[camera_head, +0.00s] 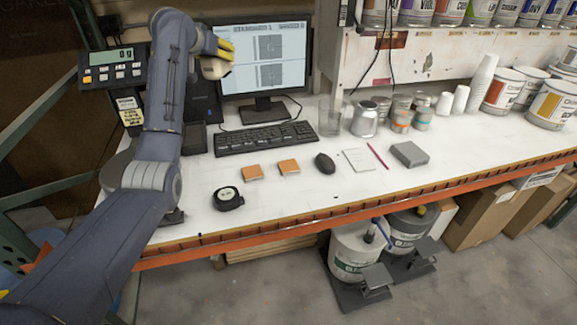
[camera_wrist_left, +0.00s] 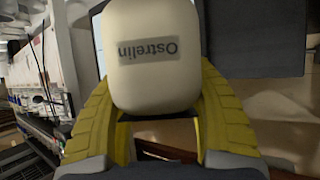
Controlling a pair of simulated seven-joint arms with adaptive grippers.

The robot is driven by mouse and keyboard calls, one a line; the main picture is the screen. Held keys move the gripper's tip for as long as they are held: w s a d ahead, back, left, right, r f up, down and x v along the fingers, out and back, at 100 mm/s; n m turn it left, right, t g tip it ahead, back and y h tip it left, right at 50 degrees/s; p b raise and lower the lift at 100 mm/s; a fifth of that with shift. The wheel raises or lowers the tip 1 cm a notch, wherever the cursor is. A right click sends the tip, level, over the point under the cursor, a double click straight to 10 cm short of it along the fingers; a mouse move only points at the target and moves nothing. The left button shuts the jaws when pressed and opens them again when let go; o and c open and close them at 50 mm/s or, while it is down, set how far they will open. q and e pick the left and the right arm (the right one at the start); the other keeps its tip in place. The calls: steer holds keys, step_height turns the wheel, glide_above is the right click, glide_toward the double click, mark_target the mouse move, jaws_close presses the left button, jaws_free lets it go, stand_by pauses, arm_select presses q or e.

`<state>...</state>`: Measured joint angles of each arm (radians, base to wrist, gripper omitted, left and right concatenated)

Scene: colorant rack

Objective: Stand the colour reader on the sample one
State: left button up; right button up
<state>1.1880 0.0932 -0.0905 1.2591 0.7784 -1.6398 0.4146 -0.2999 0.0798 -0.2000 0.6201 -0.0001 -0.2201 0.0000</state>
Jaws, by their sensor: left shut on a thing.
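My left gripper (camera_head: 219,57) has its yellow fingers shut on a cream-white rounded body, which I take to be the colour reader (camera_head: 213,69). It is held up in front of the monitor's left edge, above the table. In the left wrist view the reader (camera_wrist_left: 152,75) sits between the fingers, and its label reads "Ostrelin" upside down. Two small orange-topped squares, the likely samples, lie flat on the table: a left one (camera_head: 252,173) and a right one (camera_head: 289,166). I cannot tell which is sample one. My right gripper is not in view.
The keyboard (camera_head: 265,138) lies between the monitor (camera_head: 268,63) and the orange squares. A black tape measure (camera_head: 228,198), a mouse (camera_head: 325,163), a notepad (camera_head: 358,160) and a grey block (camera_head: 409,154) lie nearby. Cans and a glass beaker (camera_head: 332,118) stand behind. The table's front strip is clear.

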arm_select(q)
steer(key=s+d+f+m+g+h, duration=0.2)
steer(key=s+d+f+m+h, duration=0.15)
steer(key=s+d, duration=0.55)
steer(key=s+d+f+m+g+h, duration=0.2)
steer(key=s+d+f+m+h, duration=0.15)
steer(key=d, duration=0.95)
steer(key=shift+m, duration=0.5)
steer(key=f, duration=1.2)
steer(key=s+f, duration=0.1)
steer(key=f, duration=0.6)
steer(key=shift+f, duration=0.2)
steer(key=o, duration=1.5)
steer(key=shift+f, duration=0.1)
steer(key=shift+a+r, duration=0.1)
steer(key=shift+r, duration=0.15)
steer(key=v, duration=1.2)
steer(key=shift+w, duration=0.15)
